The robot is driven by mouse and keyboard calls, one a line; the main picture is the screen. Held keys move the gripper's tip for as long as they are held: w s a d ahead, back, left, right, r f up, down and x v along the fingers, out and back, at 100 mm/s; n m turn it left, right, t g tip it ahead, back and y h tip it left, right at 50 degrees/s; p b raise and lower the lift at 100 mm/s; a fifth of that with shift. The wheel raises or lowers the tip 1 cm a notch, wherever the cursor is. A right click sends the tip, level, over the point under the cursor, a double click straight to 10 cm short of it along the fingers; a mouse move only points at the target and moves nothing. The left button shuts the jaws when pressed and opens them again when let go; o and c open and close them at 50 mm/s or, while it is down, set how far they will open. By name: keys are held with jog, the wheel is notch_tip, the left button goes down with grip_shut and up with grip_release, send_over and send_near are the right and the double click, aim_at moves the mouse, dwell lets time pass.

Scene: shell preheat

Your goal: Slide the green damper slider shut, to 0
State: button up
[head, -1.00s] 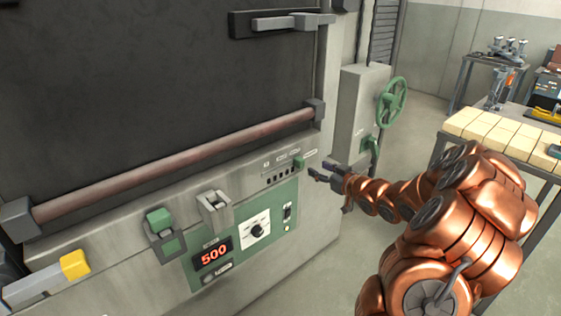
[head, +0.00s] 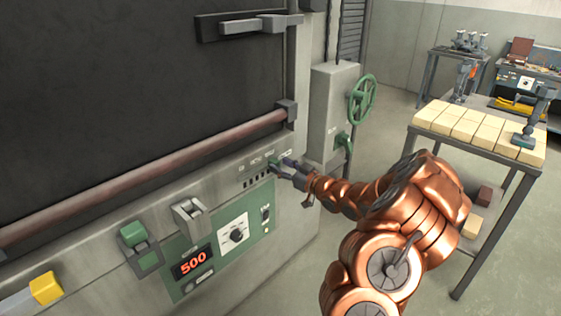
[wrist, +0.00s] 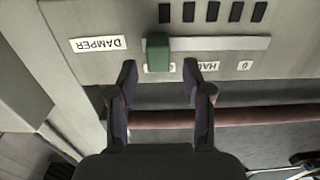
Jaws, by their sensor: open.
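The green damper slider (head: 273,162) sits at the right end of its slot on the furnace panel in the head view. In the wrist view the picture is upside down, and the slider (wrist: 157,53) is at the left end of the pale slot (wrist: 225,43), near the DAMPER label (wrist: 98,44). The 0 label (wrist: 245,66) is at the slot's other end, with HALF (wrist: 208,66) between. A third label by the slider is partly hidden. My gripper (wrist: 160,72) is open, its fingertips on either side of the slider with gaps. It also shows in the head view (head: 285,169).
Dark vents (wrist: 213,11) run along the slot. A long door bar (head: 150,175) runs above. A table with pale bricks (head: 480,128) stands right.

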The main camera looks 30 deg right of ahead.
jog(key=shift+x, duration=1.15)
jog(key=shift+d, duration=0.1)
grip_shut()
